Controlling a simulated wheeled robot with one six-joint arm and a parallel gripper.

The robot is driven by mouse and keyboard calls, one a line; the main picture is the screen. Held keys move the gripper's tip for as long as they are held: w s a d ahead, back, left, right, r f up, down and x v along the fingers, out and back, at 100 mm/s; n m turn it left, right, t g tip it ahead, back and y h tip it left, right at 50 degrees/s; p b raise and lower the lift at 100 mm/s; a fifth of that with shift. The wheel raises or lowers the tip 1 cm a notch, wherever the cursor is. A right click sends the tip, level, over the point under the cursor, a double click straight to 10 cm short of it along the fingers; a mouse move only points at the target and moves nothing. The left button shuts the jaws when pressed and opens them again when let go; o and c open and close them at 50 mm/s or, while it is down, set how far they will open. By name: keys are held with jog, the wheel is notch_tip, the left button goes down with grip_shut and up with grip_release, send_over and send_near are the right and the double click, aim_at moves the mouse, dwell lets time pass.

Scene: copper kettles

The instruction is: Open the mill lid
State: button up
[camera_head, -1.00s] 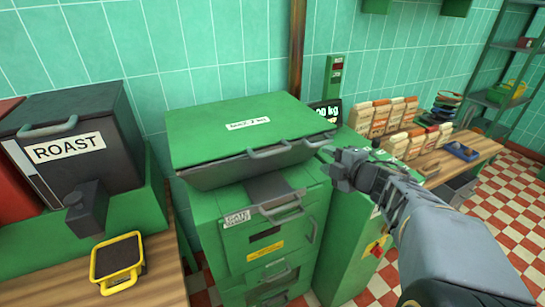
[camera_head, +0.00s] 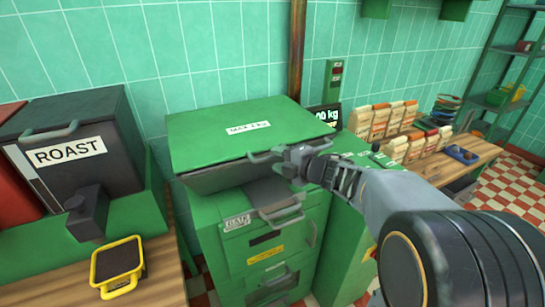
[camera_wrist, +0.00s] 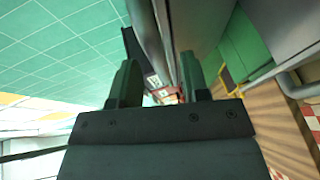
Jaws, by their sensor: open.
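The mill (camera_head: 265,235) is a green cabinet with a wide green lid (camera_head: 225,125), which lies shut on top. A grey bar handle (camera_head: 262,156) runs along the lid's front edge. My gripper (camera_head: 290,165) is at the right part of this handle, with its jaws open. In the wrist view my two dark fingers (camera_wrist: 160,82) are spread apart, and a grey bar (camera_wrist: 150,30) shows in line with the gap between them. I cannot tell whether the fingers touch the handle.
A dark roast bin (camera_head: 75,140) stands at the left, with a yellow-rimmed scoop tray (camera_head: 118,262) on the wooden counter. Paper bags (camera_head: 385,120) and stacked bowls (camera_head: 447,108) stand on the bench at right. A scale display (camera_head: 327,114) is behind the mill. Tiled wall closes the back.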

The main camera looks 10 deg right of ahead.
jog(key=shift+x, duration=1.25)
jog(key=shift+c, duration=0.3)
grip_shut()
